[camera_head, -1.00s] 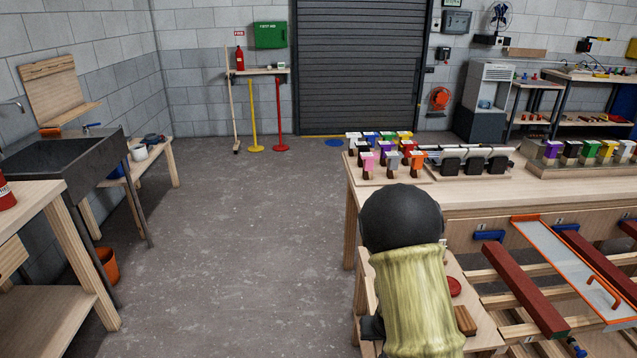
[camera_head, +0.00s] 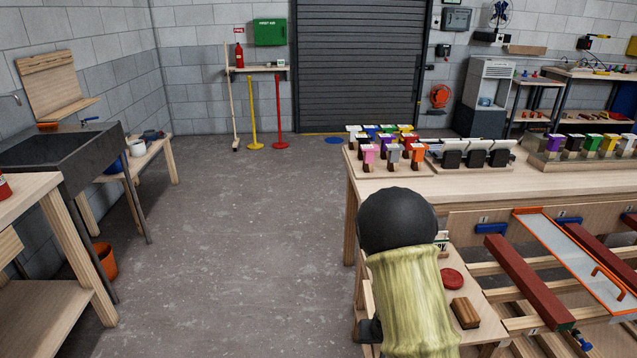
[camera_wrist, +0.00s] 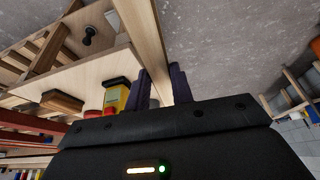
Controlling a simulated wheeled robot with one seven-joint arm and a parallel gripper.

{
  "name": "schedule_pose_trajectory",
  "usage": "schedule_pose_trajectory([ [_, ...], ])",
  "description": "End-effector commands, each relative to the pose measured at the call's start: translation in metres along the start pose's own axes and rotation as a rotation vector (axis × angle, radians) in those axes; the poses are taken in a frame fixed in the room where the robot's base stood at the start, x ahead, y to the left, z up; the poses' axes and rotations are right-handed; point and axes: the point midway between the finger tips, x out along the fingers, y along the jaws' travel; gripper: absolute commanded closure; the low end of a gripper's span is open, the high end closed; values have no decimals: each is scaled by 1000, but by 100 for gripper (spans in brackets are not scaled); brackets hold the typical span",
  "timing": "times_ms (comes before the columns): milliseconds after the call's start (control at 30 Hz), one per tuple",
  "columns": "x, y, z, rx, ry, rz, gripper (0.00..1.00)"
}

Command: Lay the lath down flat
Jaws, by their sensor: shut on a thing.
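A pale wooden strip, which I take to be the lath (camera_wrist: 146,35), runs between the two dark fingers of my gripper (camera_wrist: 161,88) in the wrist view. The fingers are shut on it. It extends away from them toward the top of that view, and its far end is out of frame. In the head view my arm hides the gripper, and I cannot make out the lath there.
A low wooden side table with a brown block (camera_head: 466,312) and a red disc (camera_head: 452,279) is beside my arm. Red battens (camera_head: 527,280) lie on a rack at right. The long workbench (camera_head: 500,195) carries several coloured-topped items. Open floor (camera_head: 250,250) lies left.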

Motion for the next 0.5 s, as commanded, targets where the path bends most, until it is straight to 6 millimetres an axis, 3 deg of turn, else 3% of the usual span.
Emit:
schedule_pose_trajectory([
  [500, -40, -1, -8, 6, -8, -8, 100],
])
